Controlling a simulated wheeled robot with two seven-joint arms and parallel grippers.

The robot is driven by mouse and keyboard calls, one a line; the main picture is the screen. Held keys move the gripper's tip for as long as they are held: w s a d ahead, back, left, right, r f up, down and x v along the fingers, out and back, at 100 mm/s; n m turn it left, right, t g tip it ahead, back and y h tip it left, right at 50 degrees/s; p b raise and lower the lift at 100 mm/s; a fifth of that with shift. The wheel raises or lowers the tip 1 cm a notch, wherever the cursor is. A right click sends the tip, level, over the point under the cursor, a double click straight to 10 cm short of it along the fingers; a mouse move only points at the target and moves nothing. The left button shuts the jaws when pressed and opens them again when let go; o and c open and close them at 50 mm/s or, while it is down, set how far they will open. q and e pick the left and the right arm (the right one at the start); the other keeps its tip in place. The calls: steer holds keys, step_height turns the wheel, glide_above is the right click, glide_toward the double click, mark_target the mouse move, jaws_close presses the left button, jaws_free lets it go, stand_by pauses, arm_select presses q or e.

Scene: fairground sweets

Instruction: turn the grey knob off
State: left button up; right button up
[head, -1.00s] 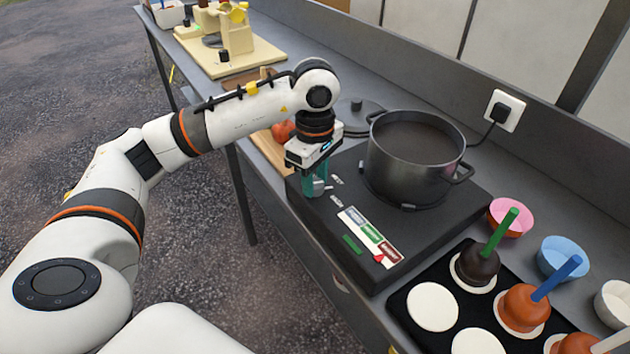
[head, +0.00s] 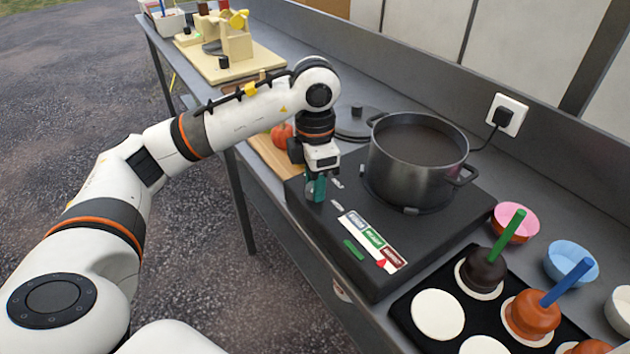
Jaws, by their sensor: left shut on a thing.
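My left gripper (head: 317,187) points down over the left front corner of the dark hotplate (head: 400,253). Its teal fingers are shut on the grey knob (head: 310,193), which is mostly hidden between and behind them. Near it on the hotplate top are small pale marks and a label strip (head: 372,239) with grey, green and red fields. A small red pointer (head: 381,264) is at the red end of the strip, and a green bar (head: 354,250) lies beside it. My right gripper is not in view.
A dark pot (head: 418,163) stands on the hotplate, right of my gripper. A lid (head: 357,121) lies behind. A tray (head: 409,318) with dipped apples on sticks and several bowls (head: 571,260) are at right. A wall plug (head: 505,115) is behind.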

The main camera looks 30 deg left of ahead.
arm_select(q)
steer(key=n, duration=0.3)
steer(key=shift+r+n, duration=0.1)
steer(key=shift+n, duration=2.1)
steer(key=o, duration=1)
steer(key=shift+c, duration=0.2)
step_height(320, 180, up, 12)
steer(key=p, duration=0.2)
